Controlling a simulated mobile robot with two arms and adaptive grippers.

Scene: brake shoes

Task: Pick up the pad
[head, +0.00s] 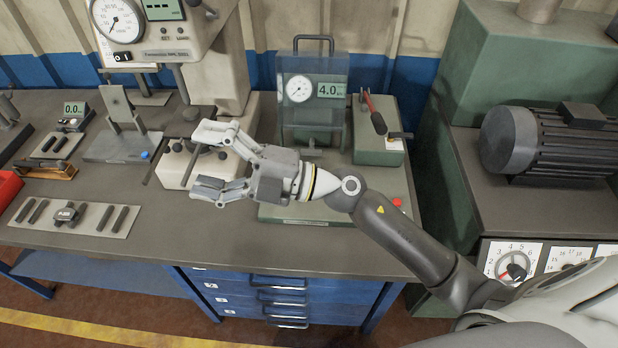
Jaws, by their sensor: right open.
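My right gripper (202,160) reaches in from the right over the workbench, with its two fingers spread apart and pointing left. It is empty. A light flat plate (95,228) at the front left of the bench carries several dark bars, one of them here (119,219), and a small dark block (69,214). Any of these bars could be the pad; I cannot tell which. The gripper is to the right of this plate and apart from it. My left gripper is not in view.
A white block with dark knobs (178,168) stands behind the fingers. A test machine with a clear guard (312,115) stands behind my wrist. A stand with an upright plate (118,148) is at left. The bench front (170,245) is clear.

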